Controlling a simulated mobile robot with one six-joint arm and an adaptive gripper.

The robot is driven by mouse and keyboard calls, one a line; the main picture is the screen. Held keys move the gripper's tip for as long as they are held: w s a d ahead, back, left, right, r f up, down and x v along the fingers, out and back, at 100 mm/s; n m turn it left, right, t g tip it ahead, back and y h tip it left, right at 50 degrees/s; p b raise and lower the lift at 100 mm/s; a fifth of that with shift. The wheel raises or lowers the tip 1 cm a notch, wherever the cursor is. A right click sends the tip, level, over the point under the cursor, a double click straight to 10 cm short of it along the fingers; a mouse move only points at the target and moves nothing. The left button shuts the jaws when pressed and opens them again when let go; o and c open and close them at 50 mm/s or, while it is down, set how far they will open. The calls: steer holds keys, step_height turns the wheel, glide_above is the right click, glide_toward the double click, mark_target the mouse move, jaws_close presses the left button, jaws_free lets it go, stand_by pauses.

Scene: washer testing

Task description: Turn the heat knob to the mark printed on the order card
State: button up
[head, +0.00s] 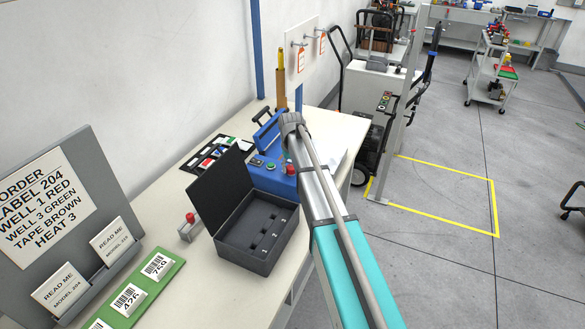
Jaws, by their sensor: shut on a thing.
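The order card (47,207) stands on a grey board at the far left of the head view. Its text reads ORDER, LABEL 204, WELL 1 RED, WELL 3 GREEN, TAPE BROWN, HEAT 3. The blue machine (272,176) stands on the bench, with a green button and a red button on its front part. The heat knob cannot be made out. My arm reaches over the right side of the machine and covers part of it. My gripper is hidden beyond the arm's far end, so its fingers and any contact do not show.
An open black case (262,260) sits in front of the machine, its lid raised. A red-topped button box (190,225) stands left of it. A green board (138,292) with barcode labels lies nearer. The pale bench (165,220) has bare room between them.

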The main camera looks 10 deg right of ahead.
stand_by(0.3)
steer(key=o, duration=1.1)
steer(key=shift+o, duration=0.2)
steer(key=shift+s, duration=0.1)
